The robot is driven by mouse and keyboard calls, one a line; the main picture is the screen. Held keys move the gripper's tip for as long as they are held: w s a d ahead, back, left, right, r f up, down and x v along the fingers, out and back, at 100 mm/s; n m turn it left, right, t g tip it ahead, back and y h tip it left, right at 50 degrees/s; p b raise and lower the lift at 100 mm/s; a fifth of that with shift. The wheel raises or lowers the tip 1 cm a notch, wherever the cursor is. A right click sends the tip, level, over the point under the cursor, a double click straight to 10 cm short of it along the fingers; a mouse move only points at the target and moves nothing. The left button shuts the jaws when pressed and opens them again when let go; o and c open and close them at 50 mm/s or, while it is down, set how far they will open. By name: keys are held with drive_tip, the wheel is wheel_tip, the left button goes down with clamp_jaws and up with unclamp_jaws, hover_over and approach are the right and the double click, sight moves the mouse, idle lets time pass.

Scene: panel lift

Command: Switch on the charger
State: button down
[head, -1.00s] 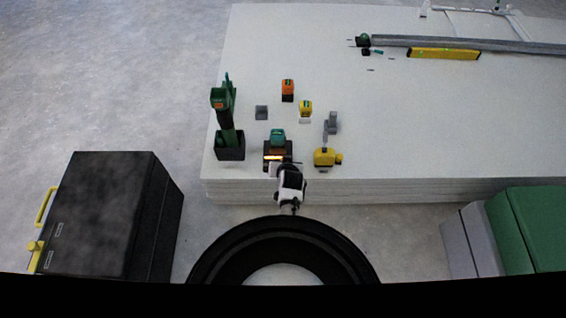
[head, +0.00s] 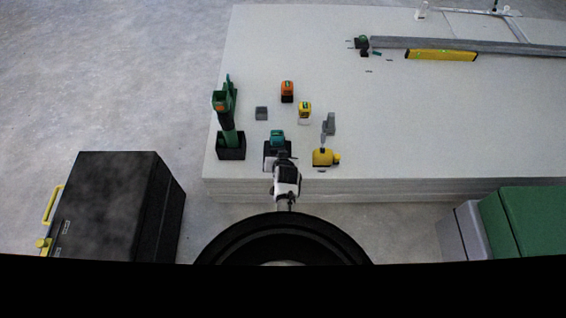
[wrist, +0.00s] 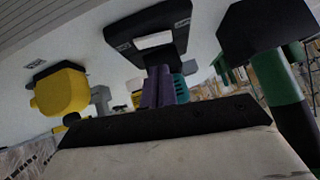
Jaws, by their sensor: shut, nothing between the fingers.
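The charger (head: 268,153) is a black block near the front edge of the white panel stack, with a teal battery (head: 277,136) standing in it. In the wrist view the charger (wrist: 150,22) is at the top with a pale rectangle on its face, and the teal battery (wrist: 180,85) shows behind my fingers. My gripper (wrist: 162,78) is shut and empty, its purple fingers pointing at the charger. In the head view my gripper (head: 284,162) covers part of the charger's front. I cannot tell whether the fingertips touch it.
A green and black tool (head: 227,125) stands in a black holder left of the charger. A yellow tool (head: 325,157) lies to the right. Orange (head: 287,91) and yellow (head: 304,110) batteries are behind. A black case (head: 110,205) is on the floor at left.

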drive_tip(key=v, duration=1.1)
drive_tip(key=shift+w+r, duration=0.25)
drive_tip(key=shift+w, duration=0.1)
drive_tip(key=shift+r+p, duration=0.15)
drive_tip(key=shift+p, duration=0.25)
drive_tip(key=p, duration=0.7)
drive_tip(key=shift+w+d+r, duration=0.1)
drive_tip(key=shift+d+r, duration=0.15)
drive_tip(key=shift+r, duration=0.15)
drive_tip(key=shift+d+p, duration=0.1)
drive_tip(key=shift+p, duration=0.8)
drive_tip(key=f+p, duration=0.1)
drive_tip(key=p, duration=0.2)
drive_tip(key=shift+s+d+p, duration=0.3)
drive_tip(key=shift+s+d, duration=0.05)
drive_tip(key=shift+f, duration=0.1)
